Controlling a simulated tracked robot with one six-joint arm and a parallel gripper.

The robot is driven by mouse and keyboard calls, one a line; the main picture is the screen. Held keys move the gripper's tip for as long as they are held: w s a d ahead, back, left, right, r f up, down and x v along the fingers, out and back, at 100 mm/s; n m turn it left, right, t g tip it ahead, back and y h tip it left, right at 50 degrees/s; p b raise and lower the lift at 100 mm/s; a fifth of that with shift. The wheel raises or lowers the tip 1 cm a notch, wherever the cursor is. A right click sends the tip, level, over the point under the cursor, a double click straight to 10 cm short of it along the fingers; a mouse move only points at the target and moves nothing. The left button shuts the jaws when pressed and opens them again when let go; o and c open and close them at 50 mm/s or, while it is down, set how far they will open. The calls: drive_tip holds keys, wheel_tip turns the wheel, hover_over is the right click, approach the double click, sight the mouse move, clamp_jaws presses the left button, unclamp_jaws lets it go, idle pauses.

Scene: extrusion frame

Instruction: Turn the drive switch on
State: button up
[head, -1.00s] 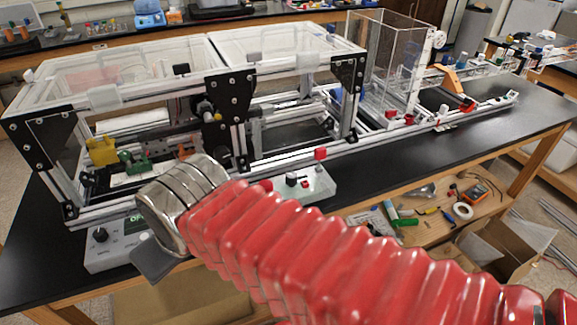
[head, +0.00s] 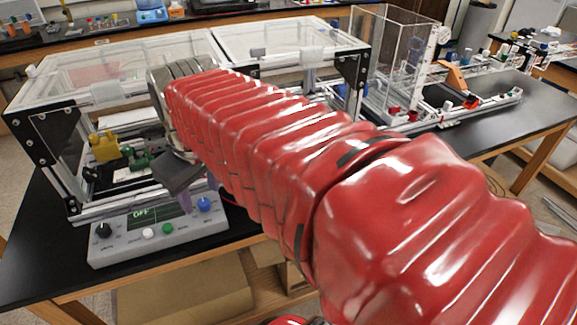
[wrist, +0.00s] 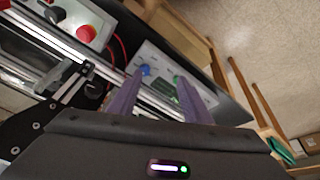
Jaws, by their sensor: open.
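A grey control box (head: 160,240) sits at the bench's front left. Its display (head: 152,211) reads OFF. It carries a black knob (head: 103,230), a white button (head: 148,233), a green button (head: 167,229) and a blue knob (head: 204,204). I cannot read which control is the drive switch. A smaller white box (wrist: 100,10) with a red button (wrist: 86,33) and a dark control (wrist: 55,14) shows in the wrist view; my arm hides it in the head view. My gripper (wrist: 160,78) is open, its purple fingers apart above the control box near the blue knob, holding nothing.
The extrusion frame (head: 40,140) with clear lids stands directly behind the control box. A red cable (wrist: 121,50) runs near the boxes. A clear bin (head: 395,60) and a rail stand at the right. Bare black bench top (head: 30,235) lies at the left.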

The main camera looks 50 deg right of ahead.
drive_tip(key=s+d+r+g+y, duration=0.1)
drive_tip(key=d+g, duration=0.2)
drive_tip(key=d, duration=2.4)
drive_tip(key=shift+s+d+r+g, duration=0.2)
drive_tip(key=shift+s+g, duration=0.1)
drive_tip(key=shift+s, duration=0.1)
drive_tip(key=shift+f, duration=0.1)
wheel_tip(320, 180, down, 14)
drive_tip(key=shift+r, duration=0.15)
drive_tip(key=shift+c, duration=0.6)
